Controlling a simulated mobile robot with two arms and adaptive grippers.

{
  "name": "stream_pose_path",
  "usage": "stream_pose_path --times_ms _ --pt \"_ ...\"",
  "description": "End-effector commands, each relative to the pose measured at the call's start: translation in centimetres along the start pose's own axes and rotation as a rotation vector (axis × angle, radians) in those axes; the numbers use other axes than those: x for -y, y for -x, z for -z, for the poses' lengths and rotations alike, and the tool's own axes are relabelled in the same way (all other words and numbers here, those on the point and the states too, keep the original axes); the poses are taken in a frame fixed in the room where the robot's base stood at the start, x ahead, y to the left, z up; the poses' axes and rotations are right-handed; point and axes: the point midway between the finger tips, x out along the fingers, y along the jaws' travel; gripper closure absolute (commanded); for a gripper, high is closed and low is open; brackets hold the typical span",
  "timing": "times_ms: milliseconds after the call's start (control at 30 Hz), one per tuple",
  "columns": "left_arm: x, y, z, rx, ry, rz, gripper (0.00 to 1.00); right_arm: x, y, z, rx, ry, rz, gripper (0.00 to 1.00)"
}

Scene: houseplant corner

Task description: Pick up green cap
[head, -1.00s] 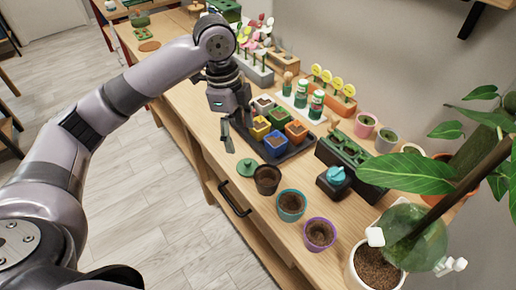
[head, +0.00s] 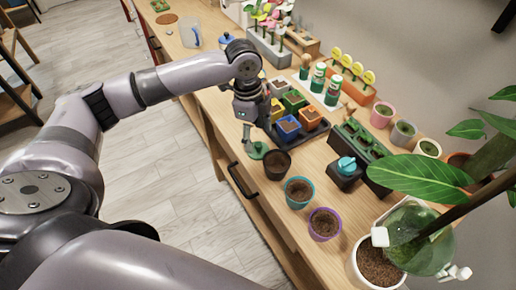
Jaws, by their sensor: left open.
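The green cap (head: 259,151) is a small round lid lying on the wooden table near its front edge, just left of a dark brown pot. My left gripper (head: 250,147) points down at the cap with its jaws open. One finger shows at the cap's left side and seems to overlap it in the picture. I cannot tell whether it touches the cap. My right gripper is out of view.
A dark pot (head: 277,164), a teal pot (head: 299,192) and a purple pot (head: 323,223) stand along the front edge. A dark tray (head: 315,135) of coloured pots lies behind the gripper. A dark box with a blue top (head: 346,166) stands to the right.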

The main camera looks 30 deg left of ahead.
Motion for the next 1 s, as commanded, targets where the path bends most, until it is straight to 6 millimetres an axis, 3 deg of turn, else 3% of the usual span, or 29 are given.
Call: stream_pose_path --times_ms 300,600,1000 --pt "0.1 -4.3 0.0 0.001 0.0 -0.003 0.36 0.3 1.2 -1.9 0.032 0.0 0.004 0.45" --pt "0.1 -5.0 -0.1 0.0 0.0 0.0 0.36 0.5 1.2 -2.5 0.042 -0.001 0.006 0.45" --pt "0.1 -4.9 -0.1 0.0 0.0 0.0 0.61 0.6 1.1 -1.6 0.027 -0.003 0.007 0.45"
